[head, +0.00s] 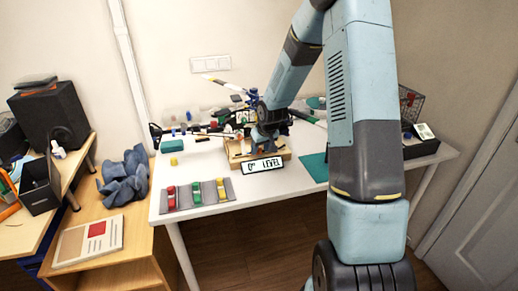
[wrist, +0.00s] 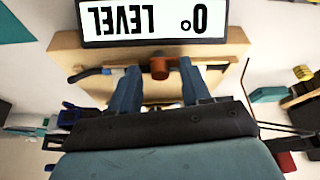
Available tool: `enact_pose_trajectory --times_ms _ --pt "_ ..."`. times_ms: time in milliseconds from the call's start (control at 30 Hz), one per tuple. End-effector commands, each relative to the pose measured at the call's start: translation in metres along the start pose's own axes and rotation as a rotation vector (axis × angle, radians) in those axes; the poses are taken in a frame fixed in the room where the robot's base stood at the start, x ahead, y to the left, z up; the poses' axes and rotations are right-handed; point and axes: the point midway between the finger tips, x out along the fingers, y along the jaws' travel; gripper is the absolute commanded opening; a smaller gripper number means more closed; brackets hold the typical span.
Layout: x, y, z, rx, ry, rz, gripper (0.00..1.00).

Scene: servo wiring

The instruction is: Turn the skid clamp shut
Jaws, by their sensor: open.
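A wooden block (wrist: 232,60) stands on the white table, and it also shows in the head view (head: 284,155). In the head view my gripper (head: 265,142) is low over the block and hides most of the clamp.
A "0° LEVEL" sign (head: 263,165) is at the block's front. A grey tray (head: 198,194) with red, green and yellow pieces lies front left. A yellow cube (head: 174,161) and teal block (head: 172,146) are left. Dark model parts (head: 240,117) crowd the back.

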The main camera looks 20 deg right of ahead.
Motion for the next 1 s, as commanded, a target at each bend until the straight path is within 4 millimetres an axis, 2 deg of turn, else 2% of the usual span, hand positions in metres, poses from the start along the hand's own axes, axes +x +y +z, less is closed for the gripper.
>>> enact_pose_trajectory --times_ms 133,600,700,733,1000 --pt "-0.0002 0.0001 0.0000 0.000 0.000 0.000 0.46" --pt "-0.0003 0.0003 0.0001 0.000 0.000 0.000 0.01" --pt "-0.0004 0.0003 0.0001 0.000 0.000 0.000 0.00" --pt "0.0002 -0.0080 -0.0014 -0.003 0.000 0.000 0.00" --pt "-0.0003 -0.0024 -0.0003 0.016 0.000 0.007 0.00"
